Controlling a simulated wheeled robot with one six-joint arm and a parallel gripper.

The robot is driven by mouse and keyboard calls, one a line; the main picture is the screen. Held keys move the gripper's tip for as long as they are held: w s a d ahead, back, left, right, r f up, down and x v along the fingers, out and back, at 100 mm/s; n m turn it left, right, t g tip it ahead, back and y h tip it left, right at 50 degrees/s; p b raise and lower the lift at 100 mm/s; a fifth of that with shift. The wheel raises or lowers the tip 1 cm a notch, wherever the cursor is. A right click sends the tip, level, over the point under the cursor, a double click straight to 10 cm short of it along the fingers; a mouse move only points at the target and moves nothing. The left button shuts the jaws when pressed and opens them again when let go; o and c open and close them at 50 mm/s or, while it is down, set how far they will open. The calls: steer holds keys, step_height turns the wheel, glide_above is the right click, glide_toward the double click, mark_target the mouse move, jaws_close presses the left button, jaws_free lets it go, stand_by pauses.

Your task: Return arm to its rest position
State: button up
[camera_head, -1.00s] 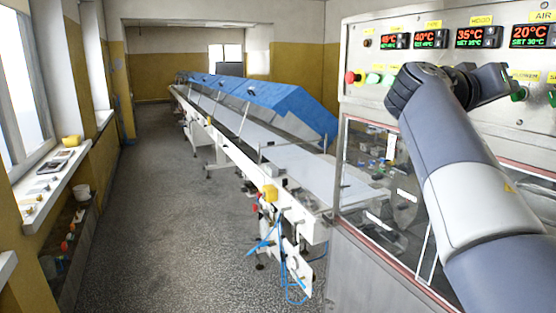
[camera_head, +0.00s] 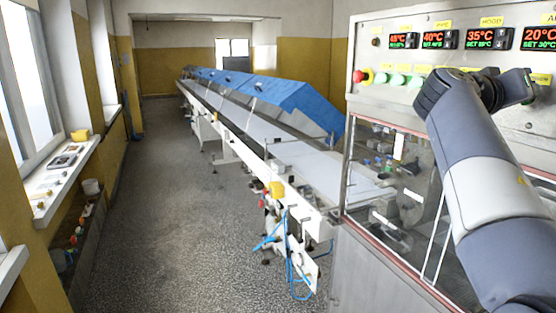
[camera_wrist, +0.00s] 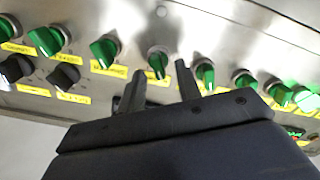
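My arm reaches in from the right in the head view, bent in front of the steel control panel (camera_head: 450,75). My gripper (camera_wrist: 159,74) shows in the wrist view with its two dark fingers apart and nothing held between them. The fingers point toward a row of green rotary knobs on the panel. One green knob (camera_wrist: 157,62) appears in the gap, beyond the fingertips; how far off it is I cannot tell. Another green knob (camera_wrist: 205,76) is just right of the right finger. In the head view the fingers cannot be made out clearly.
A glass-fronted cabinet (camera_head: 400,190) stands below the panel, close to my arm. A long conveyor (camera_head: 262,130) with blue covers (camera_head: 290,100) runs away to the back. Open floor (camera_head: 170,200) lies between it and the window sill (camera_head: 60,180) at left.

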steer(key=s+a+m, duration=0.4)
steer(key=a+m, duration=0.4)
steer(key=m, duration=0.4)
stand_by(2.4)
steer(key=shift+a, duration=0.1)
steer(key=shift+f, duration=0.15)
